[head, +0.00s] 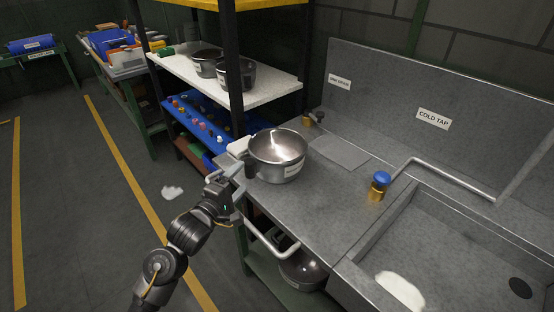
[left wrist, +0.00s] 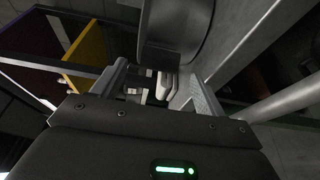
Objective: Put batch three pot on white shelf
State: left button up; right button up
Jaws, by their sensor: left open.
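A steel pot (head: 277,158) with a white label, too small to read, stands upright on the metal counter. It also shows at the top of the left wrist view (left wrist: 182,25). My left gripper (head: 236,180) is open just left of the pot, by the counter's edge. In the left wrist view its two fingers (left wrist: 158,88) are spread below the pot, with nothing clearly held between them. The white shelf (head: 270,91) is in the rack behind, with two pots (head: 236,74) (head: 206,62) on it. My right gripper is out of view.
Black posts (head: 232,60) stand at the white shelf's front. A blue shelf (head: 190,122) with small coloured items lies below it. Another pot (head: 302,270) sits under the counter.

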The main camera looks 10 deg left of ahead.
aim_at(247, 170)
pick_arm(q)
jog(key=x, duration=0.4)
jog(key=shift+s+d, duration=0.1)
jog(key=shift+d, duration=0.05)
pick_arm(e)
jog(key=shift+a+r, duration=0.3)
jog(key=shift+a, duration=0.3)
pick_arm(q)
jog(key=shift+c, duration=0.4)
jog(key=c, duration=1.5)
jog(key=shift+r, duration=0.15)
grip_shut()
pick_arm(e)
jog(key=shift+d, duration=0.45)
pick_arm(q)
jog(key=shift+r, duration=0.15)
